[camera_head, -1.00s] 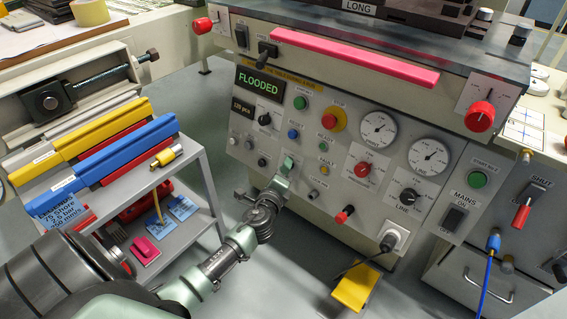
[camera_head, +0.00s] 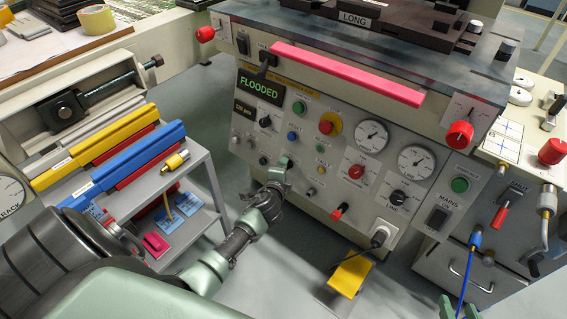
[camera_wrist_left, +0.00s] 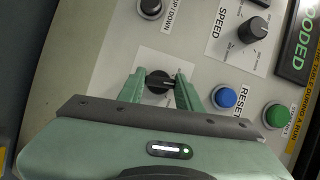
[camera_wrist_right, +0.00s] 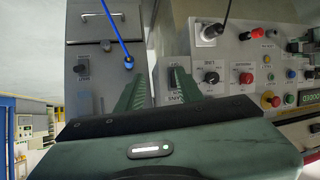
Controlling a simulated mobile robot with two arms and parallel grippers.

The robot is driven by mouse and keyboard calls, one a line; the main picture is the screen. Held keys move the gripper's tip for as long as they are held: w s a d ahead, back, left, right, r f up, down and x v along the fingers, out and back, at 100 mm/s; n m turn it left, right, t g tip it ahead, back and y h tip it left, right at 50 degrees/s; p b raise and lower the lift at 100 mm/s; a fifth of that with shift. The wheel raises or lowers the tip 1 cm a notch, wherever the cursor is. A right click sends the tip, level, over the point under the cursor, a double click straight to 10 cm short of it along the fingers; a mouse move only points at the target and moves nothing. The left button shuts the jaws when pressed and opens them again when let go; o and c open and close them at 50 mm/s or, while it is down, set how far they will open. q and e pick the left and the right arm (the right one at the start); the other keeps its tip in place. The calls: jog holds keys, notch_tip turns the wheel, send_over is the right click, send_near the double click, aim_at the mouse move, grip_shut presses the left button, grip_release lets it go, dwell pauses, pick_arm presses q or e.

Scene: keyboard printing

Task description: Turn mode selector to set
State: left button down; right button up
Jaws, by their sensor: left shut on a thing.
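A black rotary knob (camera_wrist_left: 160,82) on the cream control panel sits between the two green fingers of my left gripper (camera_wrist_left: 161,84) in the left wrist view. The fingers are shut on its sides. Its pale pointer mark faces right in that view; its label is too hidden to read, so I take it to be the mode selector. In the head view my left gripper (camera_head: 284,163) reaches the lower left of the panel and hides the knob. My right gripper (camera_wrist_right: 152,90) is open and empty in the right wrist view; its green fingertips (camera_head: 456,306) show at the bottom right of the head view.
Near the held knob are the UP/DOWN knob (camera_wrist_left: 150,8), the SPEED knob (camera_wrist_left: 253,28), the blue RESET button (camera_wrist_left: 224,97) and a green button (camera_wrist_left: 277,115). A display (camera_head: 261,88) reads FLOODED. A shelf cart (camera_head: 205,165) stands left, and a yellow pedal (camera_head: 350,275) lies below.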

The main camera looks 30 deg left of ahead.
pick_arm(q)
jog(key=n+p, duration=0.1)
jog(key=p, duration=0.1)
jog(key=n+g+p, duration=0.1)
jog(key=p, duration=0.1)
jog(key=shift+r+n+h, duration=0.2)
jog(key=shift+n+h, duration=0.1)
jog(key=shift+n, duration=0.1)
pick_arm(e)
jog(key=s+d+f+g+h, duration=0.1)
jog(key=s+d+f+g, duration=0.1)
jog(key=s+g, duration=0.3)
jog(key=s+d+f+g+h, duration=0.1)
jog(key=s+d+f+g, duration=0.1)
jog(key=s, duration=0.6)
pick_arm(q)
jog(key=shift+a+f+n+g+h+p, duration=0.15)
jog(key=shift+n+g+h+p, duration=0.6)
jog(key=shift+n+p, duration=1.5)
pick_arm(e)
notch_tip(320, 180, down, 19)
jog(key=g+p, duration=0.1)
jog(key=shift+s+f, duration=0.15)
jog(key=shift+s, duration=0.15)
pick_arm(q)
jog(key=shift+m, duration=0.55)
